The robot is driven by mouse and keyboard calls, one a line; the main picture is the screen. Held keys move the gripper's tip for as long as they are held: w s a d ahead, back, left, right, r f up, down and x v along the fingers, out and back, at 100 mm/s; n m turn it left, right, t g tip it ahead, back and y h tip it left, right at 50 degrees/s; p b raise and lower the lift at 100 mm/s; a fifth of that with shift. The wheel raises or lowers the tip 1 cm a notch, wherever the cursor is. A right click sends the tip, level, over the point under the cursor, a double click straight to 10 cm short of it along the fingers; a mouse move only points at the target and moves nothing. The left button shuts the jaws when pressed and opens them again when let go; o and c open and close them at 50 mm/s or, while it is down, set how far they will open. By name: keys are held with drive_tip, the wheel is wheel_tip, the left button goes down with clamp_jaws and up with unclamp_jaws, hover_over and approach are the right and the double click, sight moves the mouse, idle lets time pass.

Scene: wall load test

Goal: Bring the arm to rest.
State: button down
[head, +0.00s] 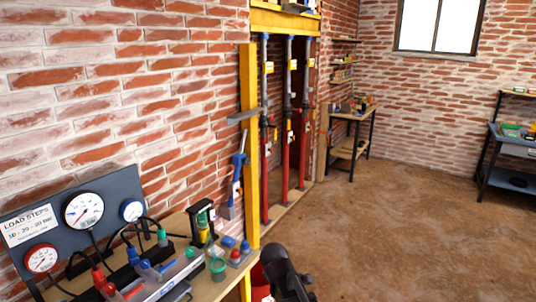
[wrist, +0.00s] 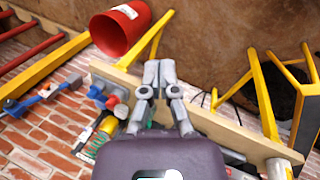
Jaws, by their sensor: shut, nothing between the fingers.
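My gripper (wrist: 159,68) shows in the wrist view with its two grey fingers together and nothing between them. In that picture the fingertips overlap the edge of the wooden bench (wrist: 210,117), and I cannot tell how far above it they are. A red bucket (wrist: 121,28) shows beyond the fingertips, apart from them. In the head view a dark part of my arm shows at the bottom, right of the bench; the fingers cannot be made out there.
The bench (head: 208,288) carries a gauge panel (head: 75,222), hoses and small fittings. A yellow post (head: 249,140) and red-grey props (head: 284,130) stand along the brick wall. A shelf table (head: 354,116) and side table (head: 510,145) stand farther back. The brown floor (head: 400,220) is clear.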

drive_tip(key=s+d+m+g+y, duration=0.1)
drive_tip(key=s+d+m+g, duration=0.2)
drive_tip(key=s+d+m, duration=0.6)
drive_tip(key=d+m, duration=0.4)
drive_tip(key=m, duration=0.2)
drive_tip(key=shift+s+f+g, duration=0.3)
drive_tip(key=shift+d, duration=0.1)
